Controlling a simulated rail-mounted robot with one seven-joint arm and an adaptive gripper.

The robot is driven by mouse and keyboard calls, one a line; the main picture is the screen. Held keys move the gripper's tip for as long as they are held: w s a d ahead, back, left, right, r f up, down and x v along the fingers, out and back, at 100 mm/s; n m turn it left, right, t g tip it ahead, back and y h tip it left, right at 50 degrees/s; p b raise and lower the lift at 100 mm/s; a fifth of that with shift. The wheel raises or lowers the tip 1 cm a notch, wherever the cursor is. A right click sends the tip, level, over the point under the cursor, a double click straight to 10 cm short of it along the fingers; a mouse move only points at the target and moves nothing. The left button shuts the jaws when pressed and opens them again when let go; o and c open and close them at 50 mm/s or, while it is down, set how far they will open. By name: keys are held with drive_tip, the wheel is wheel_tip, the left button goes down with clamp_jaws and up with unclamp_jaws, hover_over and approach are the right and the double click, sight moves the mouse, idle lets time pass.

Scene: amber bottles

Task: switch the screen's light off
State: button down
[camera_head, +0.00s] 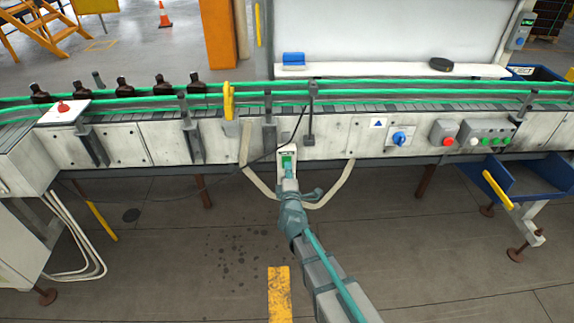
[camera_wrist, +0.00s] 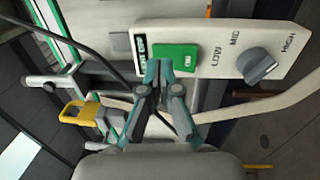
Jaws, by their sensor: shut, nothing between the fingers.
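A small pale control box (camera_head: 284,156) hangs on the front of the conveyor below the screen. In the wrist view it bears a green rocker switch (camera_wrist: 176,56) and a grey knob (camera_wrist: 256,65) marked LOW, MID and HIGH. My gripper (camera_wrist: 160,73) is shut and empty, its fingertips at the lower left edge of the green switch. I cannot tell whether they touch it. In the head view my gripper (camera_head: 289,173) reaches up to the box and hides part of it. The large screen (camera_head: 385,32) behind the conveyor looks pale; I cannot tell if it is lit.
The conveyor (camera_head: 350,135) crosses the view, with several dark bottles (camera_head: 163,84) at the left. A pale bent guard bar (camera_head: 334,187) flanks the box, and a black cable (camera_head: 240,165) runs to it. A blue knob (camera_head: 399,137) and red button (camera_head: 448,141) sit to the right.

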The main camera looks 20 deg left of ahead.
drive_tip(key=r+b+v, duration=0.1)
drive_tip(key=r+v, duration=0.1)
drive_tip(key=v, duration=0.9)
drive_tip(key=shift+s+d+r, duration=0.15)
drive_tip(key=shift+s+r, duration=0.1)
drive_tip(key=shift+s, duration=0.2)
